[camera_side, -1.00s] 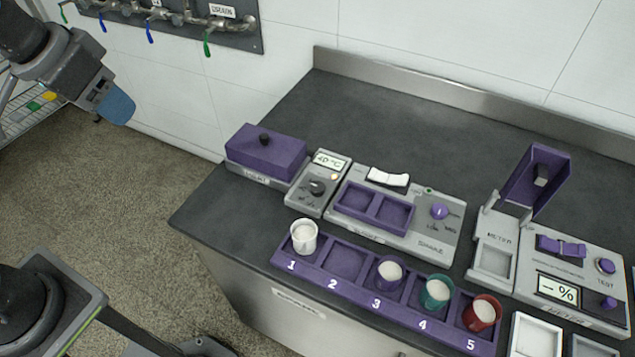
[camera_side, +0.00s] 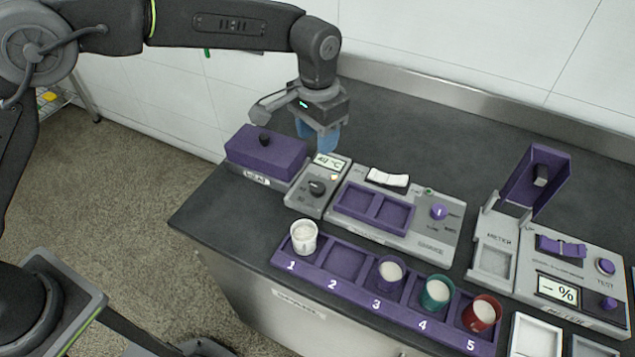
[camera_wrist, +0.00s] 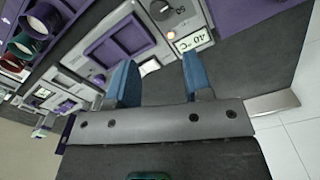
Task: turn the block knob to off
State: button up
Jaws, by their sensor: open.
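The heating block unit stands at the counter's left, with a purple lidded block (camera_side: 266,153) and a grey control panel. The black block knob (camera_side: 316,188) is on that panel, below a small display (camera_side: 327,162) showing a °C reading. In the wrist view the knob (camera_wrist: 162,9) is at the top, with the display (camera_wrist: 192,41) beside it and a small orange light. My gripper (camera_side: 318,138) is above the counter just behind the display, apart from the knob. Its blue fingers (camera_wrist: 158,78) are open and empty. The knob's exact pointer setting is too small to read.
A shaker (camera_side: 405,215) with a purple knob (camera_side: 439,212) stands right of the panel. A purple rack (camera_side: 345,262) in front holds several cups. A meter (camera_side: 570,270) with a raised purple lid is at the right. The counter behind the devices is clear.

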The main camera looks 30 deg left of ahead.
aim_at(317, 187)
notch_tip(317, 187, down, 14)
jog(key=shift+r, duration=0.1)
dwell(0.4)
jog(key=shift+c, duration=0.2)
jog(key=c, duration=0.6)
